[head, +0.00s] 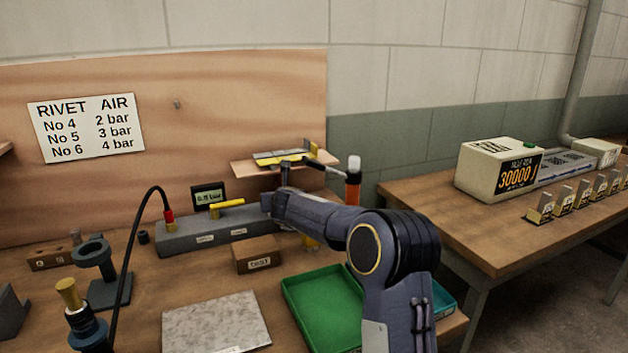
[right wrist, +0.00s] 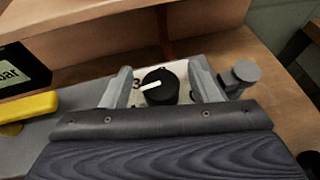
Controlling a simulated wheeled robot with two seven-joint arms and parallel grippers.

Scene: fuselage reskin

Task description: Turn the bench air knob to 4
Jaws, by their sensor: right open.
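The black air knob (right wrist: 158,86) with a white pointer shows in the right wrist view, on a pale plate. Its pointer lies to the left, beside a printed 3; other marks are hidden. My right gripper (right wrist: 160,82) is open, with one finger on each side of the knob; I cannot tell whether they touch it. In the head view my right arm hides the knob at the right end of the grey bench unit (head: 185,241). The small display (head: 208,196) behind reads in bar, its digits too small to be sure. My left gripper is not in view.
A yellow handle (head: 227,204) lies on the unit left of my gripper, and a grey knob-like post (right wrist: 243,74) stands to its right. A shelf (head: 245,167) hangs close behind. A wooden test block (head: 257,253) and a green tray (head: 318,310) lie in front.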

